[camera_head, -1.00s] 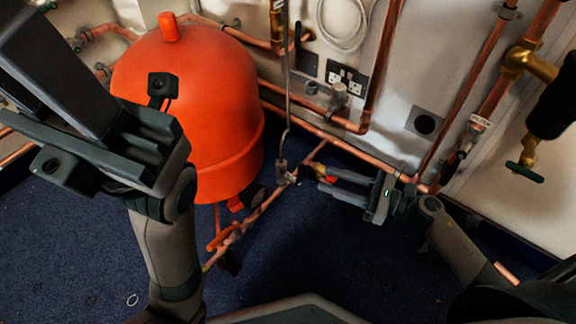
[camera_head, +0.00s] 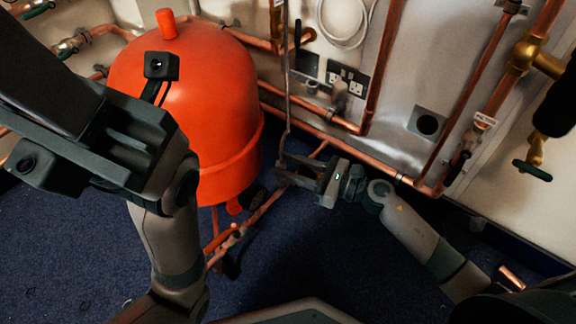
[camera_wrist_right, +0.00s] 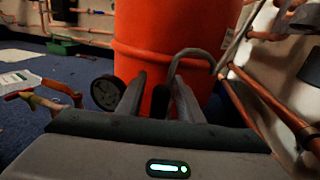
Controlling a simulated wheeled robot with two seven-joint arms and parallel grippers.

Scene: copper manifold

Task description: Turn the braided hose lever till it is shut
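The grey braided hose (camera_head: 287,80) hangs down the wall beside the orange vessel. Its lower end reaches my right gripper (camera_head: 283,171). In the right wrist view the curved hose (camera_wrist_right: 196,53) passes just beyond the fingers. My right gripper (camera_wrist_right: 158,90) looks open, its two fingers apart at the hose's lower end. A dark shape shows between the fingers; I cannot tell whether it is the lever. The lever is not clearly seen in the head view, where the gripper covers that spot. My left gripper is large and close at the left; its finger opening is not clear.
The orange vessel (camera_head: 185,105) stands close behind the right gripper. Copper pipes (camera_head: 315,128) run along the wall beside it. A red-handled valve (camera_wrist_right: 18,95) sits low at the left in the wrist view. The blue floor (camera_head: 70,250) is mostly clear.

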